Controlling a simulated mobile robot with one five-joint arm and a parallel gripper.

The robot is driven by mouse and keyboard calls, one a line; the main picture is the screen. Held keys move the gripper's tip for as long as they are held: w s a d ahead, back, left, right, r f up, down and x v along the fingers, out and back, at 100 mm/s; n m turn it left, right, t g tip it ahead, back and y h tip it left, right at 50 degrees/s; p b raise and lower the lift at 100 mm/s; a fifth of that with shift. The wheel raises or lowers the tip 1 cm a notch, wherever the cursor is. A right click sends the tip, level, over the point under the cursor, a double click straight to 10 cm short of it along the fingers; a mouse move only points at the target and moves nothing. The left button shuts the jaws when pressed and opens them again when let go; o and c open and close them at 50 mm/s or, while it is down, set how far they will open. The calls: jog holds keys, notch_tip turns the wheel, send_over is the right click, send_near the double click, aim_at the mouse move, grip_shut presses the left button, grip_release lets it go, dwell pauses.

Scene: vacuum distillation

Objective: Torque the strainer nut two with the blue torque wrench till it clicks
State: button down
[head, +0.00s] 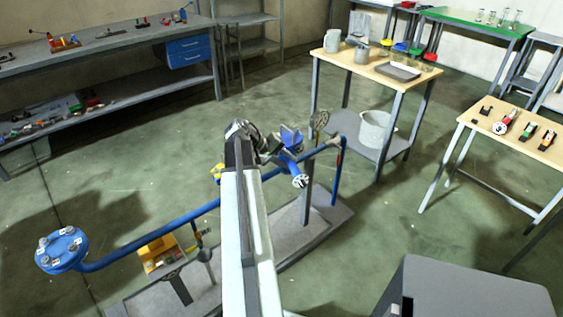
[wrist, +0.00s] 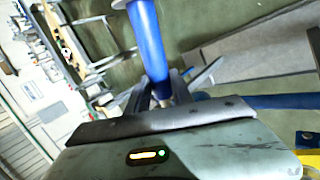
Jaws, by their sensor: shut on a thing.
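The blue torque wrench (head: 289,162) is in my gripper (head: 275,146), out over the pipe skid in the head view. Its lower end there is a pale round part with dark marks. In the wrist view the blue shaft (wrist: 150,45) rises from between the fingers of my gripper (wrist: 162,92), with a pale disc at the top edge. The blue strainer flange (head: 62,250) is at the far left of the head view, apart from the wrench. Several grey nuts with small white tags sit on it; the tags are too small to read, so I cannot tell which is nut two.
A blue pipe (head: 150,240) runs from the flange past my arm to an upright. A yellow bin (head: 160,252) stands beneath it. A wooden-topped table (head: 350,68) is behind, another table (head: 480,112) at right, and a long grey bench (head: 100,45) at back left. Floor between is clear.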

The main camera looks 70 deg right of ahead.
jog(key=shift+s+d+n+t+h, duration=0.25)
jog(key=shift+s+d+n, duration=0.15)
jog(key=shift+s, duration=0.15)
jog(key=shift+s+d+n+t+h, duration=0.15)
jog(key=shift+s+d+n+h, duration=0.15)
jog(key=shift+s+n, duration=0.15)
jog(key=s+d+n+t+h, duration=0.1)
jog(key=s+d+n+t, duration=0.1)
jog(key=d, duration=0.4)
jog(key=s+d+n+t+h, duration=0.1)
jog(key=s+d+n+t, duration=0.2)
jog(key=d+n, duration=0.3)
jog(key=shift+s+n+t, duration=0.3)
jog(key=shift+n+t, duration=0.15)
jog(key=shift+t, duration=0.35)
jog(key=shift+w+a+m+g, duration=0.2)
jog(key=shift+a+m+g, duration=0.8)
jog(key=shift+a, duration=0.6)
